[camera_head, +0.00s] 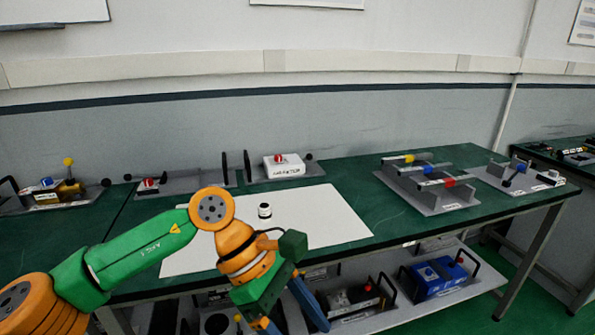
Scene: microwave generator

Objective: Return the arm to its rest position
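My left arm (135,253) comes in from the left in green and orange. It bends at an orange joint over the front of the green table (345,175). My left gripper (291,322) points down in front of the table's front edge, above the lower shelf. Its two blue fingers stand apart with nothing visible between them; the lower finger is partly cut off by the picture's bottom edge. My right arm and gripper are not in view.
A grey rack (428,185) is at the right.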

